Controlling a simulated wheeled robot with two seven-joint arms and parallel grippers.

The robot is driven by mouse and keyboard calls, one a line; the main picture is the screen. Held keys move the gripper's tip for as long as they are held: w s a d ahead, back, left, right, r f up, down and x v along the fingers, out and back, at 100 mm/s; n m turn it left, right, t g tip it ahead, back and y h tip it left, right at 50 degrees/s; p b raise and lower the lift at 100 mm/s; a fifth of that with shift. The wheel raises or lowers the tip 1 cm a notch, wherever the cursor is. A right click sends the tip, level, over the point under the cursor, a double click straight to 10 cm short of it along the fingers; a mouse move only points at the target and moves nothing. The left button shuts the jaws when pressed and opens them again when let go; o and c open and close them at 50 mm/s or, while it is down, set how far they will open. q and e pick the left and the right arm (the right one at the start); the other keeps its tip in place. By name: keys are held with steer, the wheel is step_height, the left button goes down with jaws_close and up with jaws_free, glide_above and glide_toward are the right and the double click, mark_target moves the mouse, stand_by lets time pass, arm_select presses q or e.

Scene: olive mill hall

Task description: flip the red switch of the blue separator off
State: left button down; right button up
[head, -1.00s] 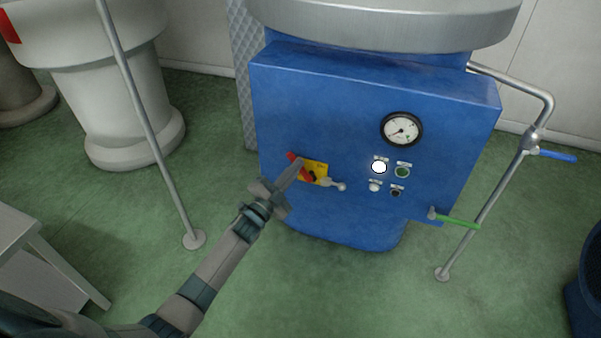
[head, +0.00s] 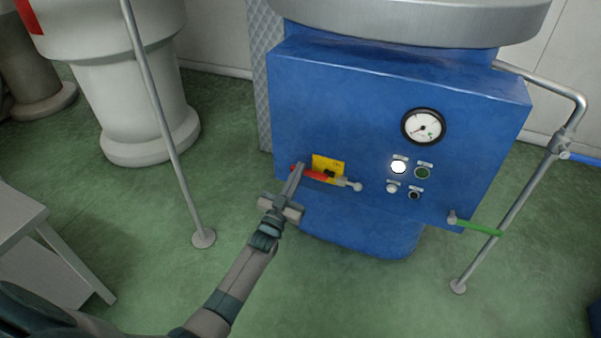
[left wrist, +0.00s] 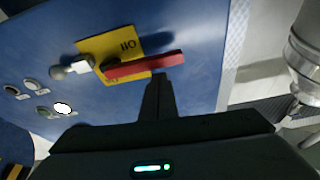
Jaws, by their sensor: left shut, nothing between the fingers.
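The blue separator (head: 385,100) stands in the middle of the head view. Low on its front is a yellow plate (head: 328,161) with the red switch (head: 313,175), whose handle lies close to level and points left. The left wrist view shows the red handle (left wrist: 145,67) across the yellow plate (left wrist: 108,44). My left gripper (head: 299,167) is shut and empty, its fingertips at the free end of the handle. In the left wrist view the fingertips (left wrist: 160,80) meet the handle's edge; whether they press on it I cannot tell. My right gripper is out of view.
A grey knobbed lever (head: 353,186) sticks out right of the switch. A gauge (head: 423,126), a lit white lamp (head: 398,167) and a green-handled valve (head: 475,227) are further right. A thin post (head: 165,135) stands left of my arm, and a grey table (head: 25,222) is at lower left.

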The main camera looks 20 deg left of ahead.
arm_select(q)
steer(key=shift+a+f+n+y, duration=0.1)
steer(key=shift+f+n+y, duration=0.2)
steer(key=shift+n, duration=0.3)
steer(key=shift+a+f+n+y, duration=0.1)
steer(key=shift+f+n+y, duration=0.15)
steer(key=shift+n, duration=0.35)
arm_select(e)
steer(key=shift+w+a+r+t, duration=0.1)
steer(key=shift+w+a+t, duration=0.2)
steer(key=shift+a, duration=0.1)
